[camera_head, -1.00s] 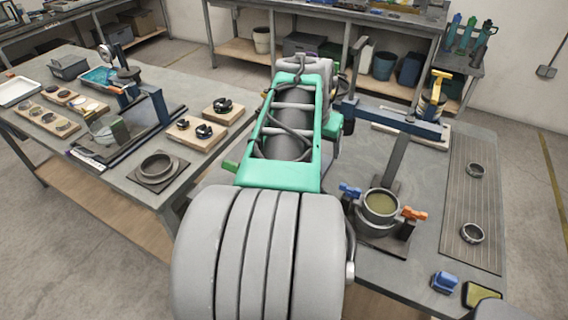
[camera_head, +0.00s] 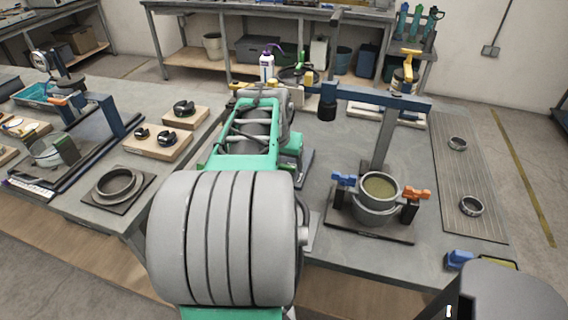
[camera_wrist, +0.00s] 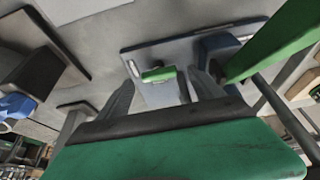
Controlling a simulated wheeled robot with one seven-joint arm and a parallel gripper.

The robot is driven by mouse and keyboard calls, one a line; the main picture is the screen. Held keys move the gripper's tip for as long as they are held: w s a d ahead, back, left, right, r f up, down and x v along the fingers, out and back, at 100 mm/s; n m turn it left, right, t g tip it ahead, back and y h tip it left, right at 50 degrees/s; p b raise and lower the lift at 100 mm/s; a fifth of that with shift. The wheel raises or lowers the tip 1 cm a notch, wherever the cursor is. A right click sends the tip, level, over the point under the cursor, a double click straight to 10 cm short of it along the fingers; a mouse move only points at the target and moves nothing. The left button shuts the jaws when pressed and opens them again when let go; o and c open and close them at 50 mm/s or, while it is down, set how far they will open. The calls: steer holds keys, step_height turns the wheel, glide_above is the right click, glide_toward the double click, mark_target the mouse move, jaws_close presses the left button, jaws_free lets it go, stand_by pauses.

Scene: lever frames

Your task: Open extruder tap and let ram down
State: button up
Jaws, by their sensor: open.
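A grey pot (camera_head: 380,210) with olive-green contents stands on a dark plate at the post's foot. A blue tap-like handle (camera_head: 343,181) is at its left and an orange one (camera_head: 417,194) at its right. In the wrist view my gripper (camera_wrist: 160,88) is open. A small green handle (camera_wrist: 159,75) on a pale block shows between and beyond its fingers; contact cannot be told. My arm hides the gripper in the head view.
A ribbed mat (camera_head: 470,180) with two rings lies right of the pot. Wooden blocks (camera_head: 157,146) with dark parts and a wide ring (camera_head: 118,184) are on the left table. A white bottle (camera_head: 267,66) stands behind my arm.

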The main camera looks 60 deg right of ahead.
steer(key=shift+x, duration=0.85)
steer(key=shift+s, duration=0.1)
steer(key=shift+c, duration=0.3)
steer(key=c, duration=1.3)
